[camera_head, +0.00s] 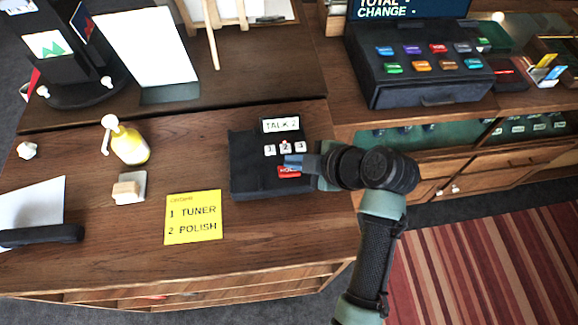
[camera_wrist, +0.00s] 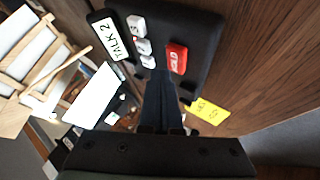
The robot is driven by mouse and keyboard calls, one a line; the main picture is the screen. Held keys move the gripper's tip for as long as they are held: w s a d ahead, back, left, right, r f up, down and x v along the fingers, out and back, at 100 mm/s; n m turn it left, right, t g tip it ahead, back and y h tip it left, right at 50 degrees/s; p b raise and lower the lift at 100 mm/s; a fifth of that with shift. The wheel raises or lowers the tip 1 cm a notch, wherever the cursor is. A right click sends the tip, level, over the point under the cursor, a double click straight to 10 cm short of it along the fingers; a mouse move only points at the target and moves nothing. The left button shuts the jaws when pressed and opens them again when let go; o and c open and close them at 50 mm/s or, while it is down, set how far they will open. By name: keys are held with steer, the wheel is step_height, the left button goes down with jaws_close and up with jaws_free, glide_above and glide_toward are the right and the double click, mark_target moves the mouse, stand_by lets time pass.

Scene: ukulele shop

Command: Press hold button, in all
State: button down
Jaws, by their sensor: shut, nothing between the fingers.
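The black phone box (camera_head: 249,159) stands on the wooden counter. Its display (camera_head: 281,125) reads "TALK 2". Below the display is a row of white number buttons (camera_head: 270,150), and below them the red hold button (camera_head: 289,172). My gripper (camera_head: 291,162) is shut and empty, over the box near the red button from the right. In the wrist view the fingertips (camera_wrist: 160,75) are between the white buttons (camera_wrist: 142,43) and the red hold button (camera_wrist: 176,58), which shows "OLD". I cannot tell whether the tips touch anything.
A yellow note (camera_head: 193,217) reading "1 TUNER, 2 POLISH" lies left of the box. A dark cash register (camera_head: 420,85) with coloured keys is at the back right.

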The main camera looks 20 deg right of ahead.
mark_target(295, 172)
steer(key=shift+f, duration=0.1)
steer(key=shift+f+b, duration=0.4)
steer(key=shift+b, duration=0.1)
steer(key=shift+f+b, duration=0.45)
stand_by(0.7)
steer(key=shift+r, duration=0.15)
steer(key=shift+r+p, duration=0.6)
steer(key=shift+r, duration=0.2)
steer(key=shift+r+p, duration=1.75)
steer(key=shift+r, duration=0.7)
